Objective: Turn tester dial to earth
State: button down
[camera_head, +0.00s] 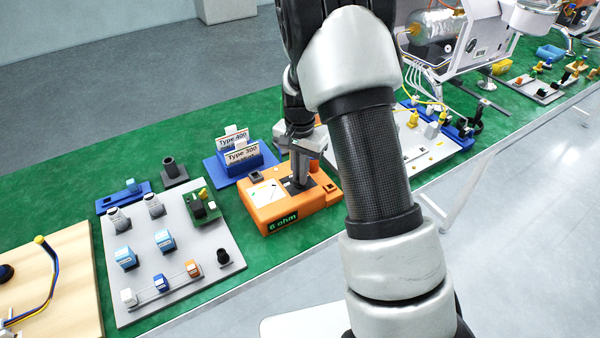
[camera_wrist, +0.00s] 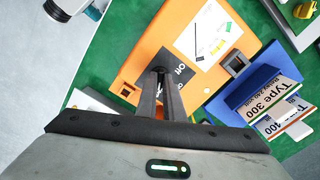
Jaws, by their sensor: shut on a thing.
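The orange tester (camera_head: 288,213) stands on the green bench top, with a display reading "6 ohm" on its front face. Its top carries a white meter panel (camera_head: 264,192) and a dark dial plate. In the wrist view the tester (camera_wrist: 160,40) fills the upper middle, with its meter panel (camera_wrist: 208,32) at upper right and the black dial plate (camera_wrist: 185,62) showing the word "Off". My gripper (camera_head: 299,184) points down onto the dial plate. In the wrist view my gripper's fingers (camera_wrist: 160,75) are close together on the dial, which they mostly hide. The earth mark is not readable.
A blue holder (camera_head: 243,166) with "Type 300" and "Type 400" cards stands behind the tester. A grey board (camera_head: 180,240) with several small parts is to the left. A white board (camera_head: 432,140) with parts lies to the right, partly behind my arm.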

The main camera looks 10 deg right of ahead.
jog(key=c, duration=1.9)
grip_release()
jog(key=shift+o, duration=0.2)
notch_tip(320, 180, up, 18)
jog(key=p, duration=0.1)
jog(key=shift+f+p, duration=0.25)
jog(key=shift+p, duration=0.15)
